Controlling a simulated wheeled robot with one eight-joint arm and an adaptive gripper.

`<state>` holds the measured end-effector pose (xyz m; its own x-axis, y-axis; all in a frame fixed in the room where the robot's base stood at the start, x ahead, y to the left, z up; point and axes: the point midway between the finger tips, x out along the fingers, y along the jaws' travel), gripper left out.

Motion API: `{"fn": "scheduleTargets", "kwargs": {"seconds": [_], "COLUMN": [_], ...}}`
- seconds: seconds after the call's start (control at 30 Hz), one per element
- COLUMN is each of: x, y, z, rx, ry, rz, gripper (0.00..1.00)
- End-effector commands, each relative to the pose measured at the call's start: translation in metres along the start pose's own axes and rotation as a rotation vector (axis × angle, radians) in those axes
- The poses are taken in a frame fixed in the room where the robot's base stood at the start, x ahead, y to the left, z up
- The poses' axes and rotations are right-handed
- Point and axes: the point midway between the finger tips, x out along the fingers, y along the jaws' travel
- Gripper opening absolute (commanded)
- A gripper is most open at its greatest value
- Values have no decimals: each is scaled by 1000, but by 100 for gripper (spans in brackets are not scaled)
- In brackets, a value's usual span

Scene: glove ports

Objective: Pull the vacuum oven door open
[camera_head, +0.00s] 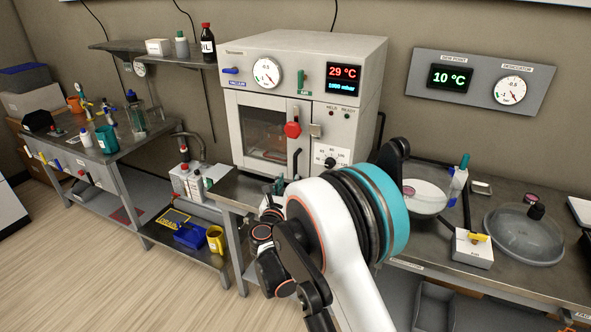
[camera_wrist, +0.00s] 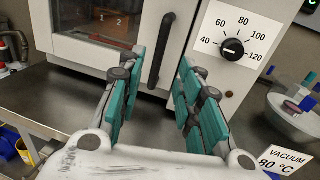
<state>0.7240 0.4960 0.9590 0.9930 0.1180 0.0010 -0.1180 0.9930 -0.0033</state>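The vacuum oven (camera_head: 310,55) is a white box on the bench. Its windowed door (camera_head: 244,108) looks shut. A red knob (camera_head: 292,130) is at the door's right side, beside a metal latch piece (camera_head: 315,130). The black vertical door handle (camera_head: 297,160) is below the knob; it also shows in the wrist view (camera_wrist: 159,55). My gripper (camera_wrist: 161,62) is open, with teal-padded fingers apart. The handle appears between the fingertips in the wrist view; I cannot tell whether it is within their reach. In the head view my arm hides most of the gripper.
A dial (camera_wrist: 233,47) is on the panel right of the handle. A glass dome (camera_head: 523,232) and a white valve box (camera_head: 472,248) are on the bench to the right. A shelf (camera_head: 150,52) hangs at upper left.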

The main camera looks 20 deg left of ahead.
Motion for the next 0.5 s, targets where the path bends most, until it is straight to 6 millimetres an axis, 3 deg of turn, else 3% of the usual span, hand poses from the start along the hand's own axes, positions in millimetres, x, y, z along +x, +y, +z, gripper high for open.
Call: {"fn": "scheduleTargets", "kwargs": {"seconds": [0.3,0.5], "x": [64,93], "y": [-1,-1], "z": [-3,-2], "rx": [2,3], "ry": [1,1], "rz": [-3,-2], "gripper": [32,32]}}
